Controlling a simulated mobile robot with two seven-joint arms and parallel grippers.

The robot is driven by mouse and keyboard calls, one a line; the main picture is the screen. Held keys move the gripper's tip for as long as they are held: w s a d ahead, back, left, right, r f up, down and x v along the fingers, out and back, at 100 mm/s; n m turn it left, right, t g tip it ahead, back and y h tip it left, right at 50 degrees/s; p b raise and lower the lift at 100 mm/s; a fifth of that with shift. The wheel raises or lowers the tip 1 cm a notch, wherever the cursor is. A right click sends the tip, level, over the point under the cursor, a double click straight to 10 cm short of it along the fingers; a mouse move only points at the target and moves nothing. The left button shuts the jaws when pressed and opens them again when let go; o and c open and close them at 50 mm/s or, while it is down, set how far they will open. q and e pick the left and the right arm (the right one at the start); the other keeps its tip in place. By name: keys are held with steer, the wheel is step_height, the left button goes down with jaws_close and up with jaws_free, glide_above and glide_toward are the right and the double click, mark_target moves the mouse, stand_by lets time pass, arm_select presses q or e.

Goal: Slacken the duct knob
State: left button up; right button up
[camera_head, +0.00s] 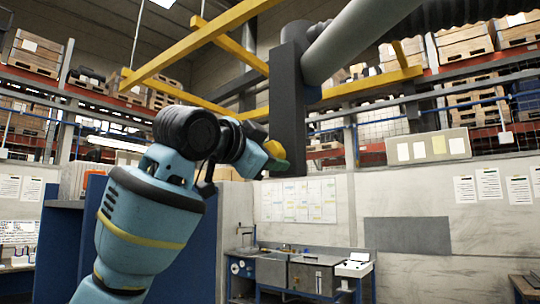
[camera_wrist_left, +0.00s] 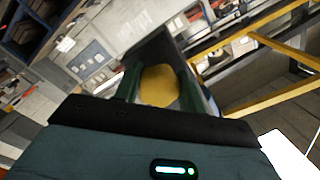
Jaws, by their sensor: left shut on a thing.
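The duct knob (camera_wrist_left: 158,86) is yellow and rounded. In the left wrist view it sits between the two dark green fingers of my left gripper (camera_wrist_left: 158,92), which is shut on it. In the head view the knob (camera_head: 273,149) shows as a small orange-yellow patch at my left gripper (camera_head: 277,160), in front of the dark grey duct post (camera_head: 289,100). My left wrist and fingers hide part of the knob there. My right gripper is in neither view.
A grey duct pipe (camera_head: 362,35) runs from the post to the upper right. Yellow overhead beams (camera_head: 190,45) pass close above my left arm. A blue partition (camera_head: 60,240) stands at the left, and a workbench (camera_head: 312,275) is at the lower middle by the wall.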

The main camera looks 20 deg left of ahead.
arm_select(q)
steer(key=o, duration=1)
steer(key=shift+s, duration=0.1)
steer(key=v, duration=0.7)
steer(key=shift+s+a, duration=0.1)
steer(key=shift+s, duration=0.2)
